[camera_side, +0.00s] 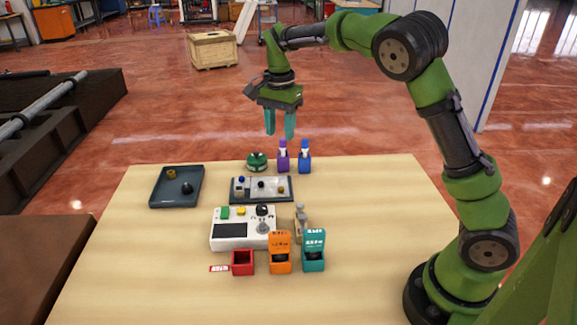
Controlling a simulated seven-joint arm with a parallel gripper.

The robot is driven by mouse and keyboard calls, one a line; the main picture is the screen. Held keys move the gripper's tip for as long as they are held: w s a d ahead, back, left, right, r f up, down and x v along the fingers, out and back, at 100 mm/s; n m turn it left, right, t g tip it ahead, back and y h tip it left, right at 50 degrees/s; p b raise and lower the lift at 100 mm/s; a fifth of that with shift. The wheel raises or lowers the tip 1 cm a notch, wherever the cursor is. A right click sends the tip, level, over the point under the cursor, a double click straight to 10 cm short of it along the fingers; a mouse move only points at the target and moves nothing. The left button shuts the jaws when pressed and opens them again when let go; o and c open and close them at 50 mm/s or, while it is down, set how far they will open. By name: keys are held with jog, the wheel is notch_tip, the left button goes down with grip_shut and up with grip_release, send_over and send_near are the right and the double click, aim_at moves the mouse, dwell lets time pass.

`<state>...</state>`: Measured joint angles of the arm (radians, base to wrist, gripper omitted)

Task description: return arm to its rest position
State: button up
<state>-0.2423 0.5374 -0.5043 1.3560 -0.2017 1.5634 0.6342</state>
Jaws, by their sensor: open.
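My gripper (280,123) hangs in the air with its two teal fingers pointing down and apart, empty. It is above the far part of the wooden table (370,250), over the green round object (257,161) and the purple bottle (283,158). The fingers touch nothing that I can see. My green arm reaches from its base at the table's right side, up and over to the left.
A blue bottle (305,158) stands beside the purple one. A dark tray (176,187) holds small parts. A parts plate (261,189), white control box (236,236), red bin (242,262), orange dispenser (280,251) and teal dispenser (314,250) fill the middle. The table's right side is clear.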

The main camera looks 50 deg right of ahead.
dwell(0.3)
jog(key=s+a+r+n+t, duration=0.2)
jog(key=s+n, duration=0.2)
jog(key=s, duration=0.4)
jog(key=s+a+r+n+t+y, duration=0.1)
jog(key=s+a+r+n+t, duration=0.1)
jog(key=s, duration=0.6)
jog(key=s+a+r+n+t+y, duration=0.1)
jog(key=s+a+n+t, duration=0.2)
jog(key=s+n, duration=0.2)
jog(key=s, duration=0.3)
jog(key=shift+a+r+n, duration=0.3)
jog(key=shift+a+r, duration=0.05)
jog(key=shift+r, duration=0.05)
